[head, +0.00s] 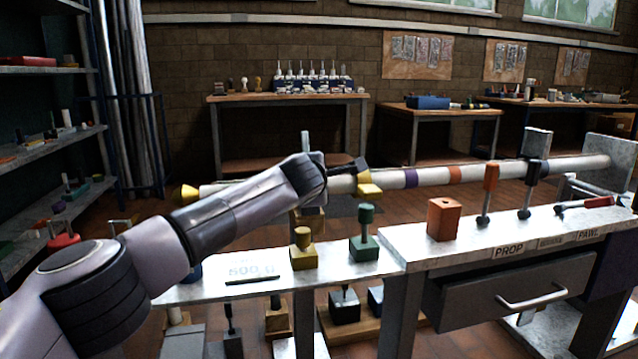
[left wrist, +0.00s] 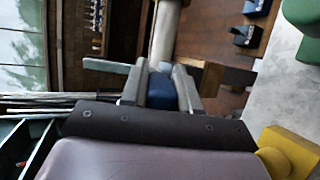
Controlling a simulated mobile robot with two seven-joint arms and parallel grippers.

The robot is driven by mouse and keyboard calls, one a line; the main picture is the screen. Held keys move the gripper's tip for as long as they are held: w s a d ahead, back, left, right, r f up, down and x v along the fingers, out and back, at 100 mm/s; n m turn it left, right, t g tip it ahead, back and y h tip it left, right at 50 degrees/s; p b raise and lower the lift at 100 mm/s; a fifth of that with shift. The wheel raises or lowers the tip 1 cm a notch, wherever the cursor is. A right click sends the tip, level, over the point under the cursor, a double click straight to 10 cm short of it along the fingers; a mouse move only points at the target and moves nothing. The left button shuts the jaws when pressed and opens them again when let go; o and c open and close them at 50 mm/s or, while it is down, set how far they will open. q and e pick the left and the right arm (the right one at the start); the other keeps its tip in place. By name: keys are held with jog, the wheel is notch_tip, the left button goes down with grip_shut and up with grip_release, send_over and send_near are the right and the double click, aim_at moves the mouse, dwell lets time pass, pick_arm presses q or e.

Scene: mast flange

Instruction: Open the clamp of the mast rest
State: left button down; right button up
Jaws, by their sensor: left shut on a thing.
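The pale mast (head: 425,176) lies level across the head view, with purple and orange bands and a yellow left tip (head: 190,192). My left gripper (head: 322,172) is at its left part, and in the left wrist view the gripper (left wrist: 160,88) is shut on a blue part (left wrist: 160,92) in line with the mast (left wrist: 165,35). A grey upright piece (head: 305,141) stands right beside the gripper. A yellow piece (head: 369,189) sits on the mast just right of it. I cannot tell which part is the rest's clamp; my arm hides much there. My right gripper is not in view.
The grey bench (head: 450,238) holds an orange block (head: 444,219), an orange-handled lever (head: 490,190), a black lever (head: 530,190) and a red-handled tool (head: 590,203). Shelving is at the left.

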pick_arm(q)
jog(key=shift+f, duration=0.15)
dwell(0.4)
jog(key=c, duration=0.9)
grip_release()
jog(key=shift+s, duration=0.1)
jog(key=shift+s+a+r, duration=0.1)
jog(key=shift+s+r, duration=0.2)
jog(key=shift+s, duration=0.35)
jog(key=shift+v, duration=2.8)
